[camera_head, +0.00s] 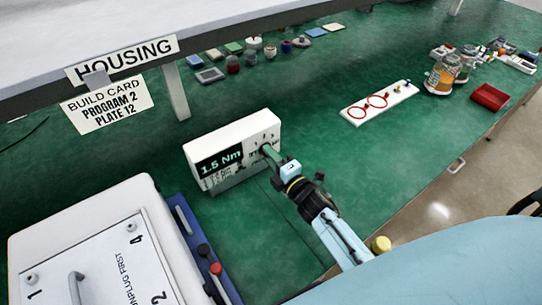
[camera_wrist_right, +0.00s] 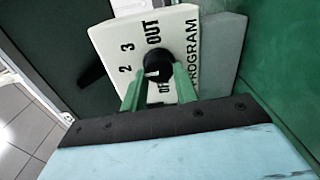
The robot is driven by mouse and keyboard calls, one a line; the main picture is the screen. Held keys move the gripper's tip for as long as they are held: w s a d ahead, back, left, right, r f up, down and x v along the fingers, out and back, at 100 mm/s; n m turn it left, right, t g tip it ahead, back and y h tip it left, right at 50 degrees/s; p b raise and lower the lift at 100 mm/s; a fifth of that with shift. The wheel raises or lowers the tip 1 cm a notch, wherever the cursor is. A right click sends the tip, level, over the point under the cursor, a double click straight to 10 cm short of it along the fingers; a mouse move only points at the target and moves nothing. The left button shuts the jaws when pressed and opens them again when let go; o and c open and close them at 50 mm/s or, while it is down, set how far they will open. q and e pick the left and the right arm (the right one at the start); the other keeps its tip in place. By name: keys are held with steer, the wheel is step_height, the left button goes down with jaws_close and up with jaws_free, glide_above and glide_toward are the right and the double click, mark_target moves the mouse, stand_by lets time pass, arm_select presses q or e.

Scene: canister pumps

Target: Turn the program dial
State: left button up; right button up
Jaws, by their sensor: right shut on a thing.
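The program dial (camera_wrist_right: 158,62) is a black round knob on the white face of a control box. The same white control box (camera_head: 220,145) stands on the green bench in the head view, its display reading "1.5 Nm". Around the dial I read "2", "3", "OUT" and "PROGRAM"; another label is partly hidden by a finger. A short white mark shows on the knob's lower edge. My right gripper (camera_head: 269,153) reaches the box's right end, and its green fingers (camera_wrist_right: 158,88) are shut on the dial from both sides. My left gripper is not in view.
A build card (camera_head: 107,105) reading "PROGRAM 2, PLATE 12" hangs from the shelf edge marked "HOUSING". A white housing (camera_head: 95,250) is at lower left. A white board with red rings (camera_head: 379,102), jars and a red tray (camera_head: 490,97) lie right. Bench around the box is mostly clear.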

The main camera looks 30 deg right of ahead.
steer(key=shift+m, duration=0.3)
steer(key=o, duration=1)
steer(key=shift+c, duration=0.2)
steer(key=s+d, duration=0.2)
steer(key=s, duration=1.1)
steer(key=shift+s, duration=0.15)
